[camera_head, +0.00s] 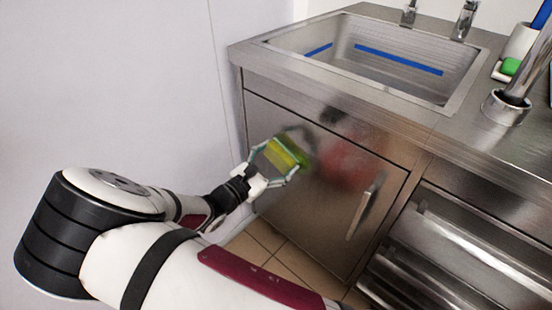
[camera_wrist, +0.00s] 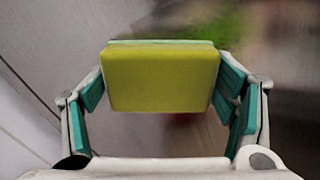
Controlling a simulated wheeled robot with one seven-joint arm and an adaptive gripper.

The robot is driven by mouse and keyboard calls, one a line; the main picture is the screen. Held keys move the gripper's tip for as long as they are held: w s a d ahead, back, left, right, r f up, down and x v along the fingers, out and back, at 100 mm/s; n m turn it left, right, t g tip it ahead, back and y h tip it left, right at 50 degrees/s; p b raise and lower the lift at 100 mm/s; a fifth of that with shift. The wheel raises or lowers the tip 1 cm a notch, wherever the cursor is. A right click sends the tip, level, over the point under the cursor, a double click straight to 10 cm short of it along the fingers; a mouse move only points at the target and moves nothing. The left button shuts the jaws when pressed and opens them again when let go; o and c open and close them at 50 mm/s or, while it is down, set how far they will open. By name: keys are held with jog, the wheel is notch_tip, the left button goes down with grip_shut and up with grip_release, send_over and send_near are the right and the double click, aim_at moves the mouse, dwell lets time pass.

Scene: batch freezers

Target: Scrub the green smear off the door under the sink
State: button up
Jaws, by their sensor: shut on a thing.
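My gripper (camera_head: 281,160) is shut on a yellow sponge (camera_head: 279,153) with a green edge. In the wrist view the sponge (camera_wrist: 160,76) sits between the two teal-padded fingers of my gripper (camera_wrist: 160,85). The sponge is at the steel door (camera_head: 331,209) under the sink, near its upper left; I cannot tell whether it touches the door. The green smear (camera_head: 304,161) shows just right of the sponge in the head view. In the wrist view the blurred smear (camera_wrist: 217,24) is above and right of the sponge, partly hidden by it.
The door has a vertical handle (camera_head: 362,211) at its right. A reddish blurred patch shows on the door. Above is the sink basin (camera_head: 390,62) with blue strips. Steel drawers (camera_head: 460,240) stand at right. A pale wall (camera_head: 110,80) is at left.

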aim_at(287, 166)
jog(key=shift+s+d+p, duration=1.05)
jog(key=shift+s+d, duration=0.15)
jog(key=shift+d, duration=0.1)
jog(key=shift+s+d+p, duration=0.75)
jog(key=shift+d, duration=0.3)
jog(key=shift+s+d+p, duration=0.75)
jog(key=shift+d, duration=0.3)
jog(key=shift+s+d+p, duration=0.75)
jog(key=shift+d, duration=0.3)
jog(key=shift+w+a+b, duration=0.2)
jog(key=shift+w+a, duration=0.4)
jog(key=shift+a, duration=0.2)
jog(key=shift+w+a+b, duration=0.2)
jog(key=shift+w+a, duration=0.4)
jog(key=shift+a, duration=0.2)
jog(key=shift+w+a+b, duration=0.65)
jog(key=shift+w+a, duration=0.5)
jog(key=shift+a, duration=0.2)
jog(key=shift+w+a+b, duration=0.65)
jog(key=shift+w+a, duration=0.45)
jog(key=shift+a, duration=0.2)
jog(key=shift+w+a, duration=0.15)
jog(key=shift+a, duration=0.1)
jog(key=shift+r, duration=0.15)
jog(key=shift+s+d+p, duration=1.3)
jog(key=shift+s+d, duration=0.1)
jog(key=shift+d, duration=0.05)
